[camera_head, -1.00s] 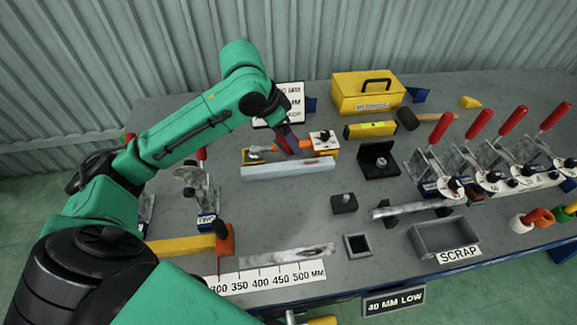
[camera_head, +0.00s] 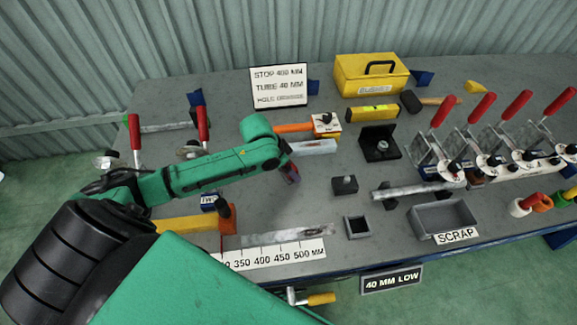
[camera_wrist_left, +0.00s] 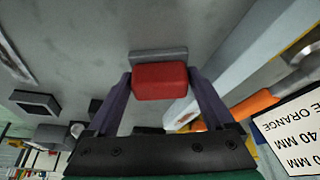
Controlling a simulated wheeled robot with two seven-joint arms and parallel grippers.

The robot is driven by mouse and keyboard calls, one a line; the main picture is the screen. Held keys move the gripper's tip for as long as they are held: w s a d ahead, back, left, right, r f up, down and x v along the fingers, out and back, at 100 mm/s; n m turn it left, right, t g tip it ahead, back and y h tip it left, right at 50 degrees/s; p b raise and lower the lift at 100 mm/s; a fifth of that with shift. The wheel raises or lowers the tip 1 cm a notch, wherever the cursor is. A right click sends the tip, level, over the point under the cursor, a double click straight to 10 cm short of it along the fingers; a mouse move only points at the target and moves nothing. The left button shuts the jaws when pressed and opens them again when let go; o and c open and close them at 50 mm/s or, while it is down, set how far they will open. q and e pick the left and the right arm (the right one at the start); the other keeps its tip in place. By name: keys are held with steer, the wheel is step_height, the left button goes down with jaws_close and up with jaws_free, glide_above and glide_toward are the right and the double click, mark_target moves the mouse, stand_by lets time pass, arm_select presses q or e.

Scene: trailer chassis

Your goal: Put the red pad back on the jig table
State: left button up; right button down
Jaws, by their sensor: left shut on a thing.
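The red pad (camera_wrist_left: 160,82) is between the two fingers of my left gripper (camera_wrist_left: 162,84) in the left wrist view, and they are shut on it. A grey flat piece (camera_wrist_left: 158,56) shows right behind the pad; I cannot tell whether it belongs to it. In the head view my left gripper (camera_head: 291,173) hangs over the middle of the grey jig table (camera_head: 300,205), in front of a pale bar (camera_head: 314,147). The pad is mostly hidden there. I cannot tell the gap between pad and table. My right gripper is not in view.
A dark block (camera_head: 344,185), a square dark socket (camera_head: 358,227) and a scrap tray (camera_head: 443,216) lie to the right. A ruler strip (camera_head: 270,254) runs along the front edge. Red-handled clamps (camera_head: 448,109) stand at right, others at left.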

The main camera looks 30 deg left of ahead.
arm_select(q)
steer(key=shift+w, duration=0.1)
steer(key=o, duration=1)
steer(key=shift+o, duration=0.2)
steer(key=v, duration=1.2)
steer(key=shift+a, duration=0.1)
